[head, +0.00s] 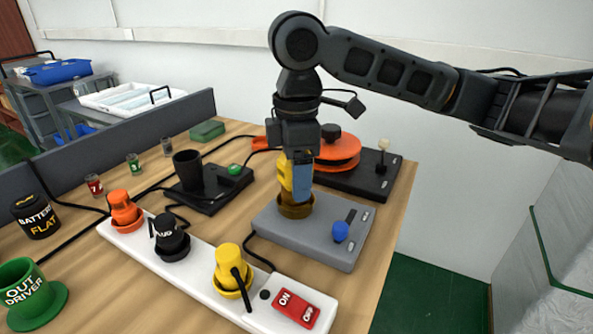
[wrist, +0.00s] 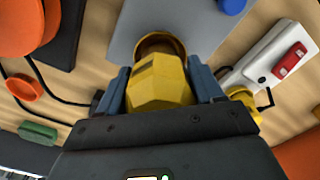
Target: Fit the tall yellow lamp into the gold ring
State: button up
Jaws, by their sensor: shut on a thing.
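The tall yellow lamp (wrist: 160,85) is between the two blue fingers of my gripper (wrist: 165,90) in the wrist view. In the head view the lamp (head: 285,174) shows beside the blue finger of my gripper (head: 298,180), which hides part of it. The gold ring (head: 296,207) is on the grey base at the right of the table, directly below the lamp. In the wrist view the ring (wrist: 160,41) shows around the lamp's far end. The lamp looks upright, with its lower end at the ring; I cannot tell how deep it sits.
The grey base (head: 312,236) carries a blue knob (head: 340,231). A white power strip (head: 206,275) with orange, black and yellow plugs lies in front. A black base with an orange disc (head: 338,152) stands behind. A black cup (head: 188,170) is left. The table ends just right of the grey base.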

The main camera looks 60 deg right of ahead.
jog(key=shift+f+b, duration=0.5)
jog(key=shift+f, duration=0.35)
dwell(0.3)
jog(key=o, duration=1.2)
jog(key=shift+r+p, duration=0.55)
jog(key=shift+r, duration=3.35)
